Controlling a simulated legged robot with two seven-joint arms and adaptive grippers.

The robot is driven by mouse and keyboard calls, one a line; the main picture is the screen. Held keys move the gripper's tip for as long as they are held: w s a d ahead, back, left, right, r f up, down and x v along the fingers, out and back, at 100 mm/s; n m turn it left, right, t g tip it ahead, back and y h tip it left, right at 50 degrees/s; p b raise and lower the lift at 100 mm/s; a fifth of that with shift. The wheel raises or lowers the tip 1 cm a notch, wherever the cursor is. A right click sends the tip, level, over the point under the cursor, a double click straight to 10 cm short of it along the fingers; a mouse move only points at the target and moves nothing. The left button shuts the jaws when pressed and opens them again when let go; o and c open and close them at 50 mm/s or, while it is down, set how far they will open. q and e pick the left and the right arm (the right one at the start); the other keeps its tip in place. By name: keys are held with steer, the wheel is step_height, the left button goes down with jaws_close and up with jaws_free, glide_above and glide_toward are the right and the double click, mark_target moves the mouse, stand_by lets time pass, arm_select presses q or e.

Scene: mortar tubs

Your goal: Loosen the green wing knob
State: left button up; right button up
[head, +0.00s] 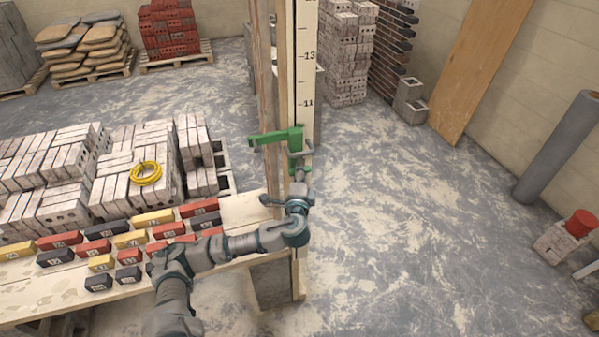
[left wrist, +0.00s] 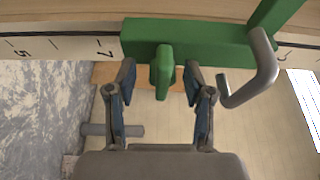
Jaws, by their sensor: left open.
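The green wing knob (left wrist: 163,72) shows upright in the left wrist view, on the front of a green clamp bar (left wrist: 215,42). In the head view the green clamp (head: 276,138) sits across the marked wooden post (head: 306,60). My left gripper (left wrist: 159,70) is open, its two fingers on either side of the knob. A gap shows between each finger and the knob. In the head view my left gripper (head: 300,174) is just below the clamp, and the knob is hard to make out there. My right gripper is not in view.
A grey bent handle (left wrist: 258,72) hangs beside the knob, close to the right finger. The floor (head: 420,230) right of the post is mostly clear.

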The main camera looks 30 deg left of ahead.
arm_select(q)
steer(key=shift+d, duration=0.4)
steer(key=shift+c, duration=1.4)
jaws_close()
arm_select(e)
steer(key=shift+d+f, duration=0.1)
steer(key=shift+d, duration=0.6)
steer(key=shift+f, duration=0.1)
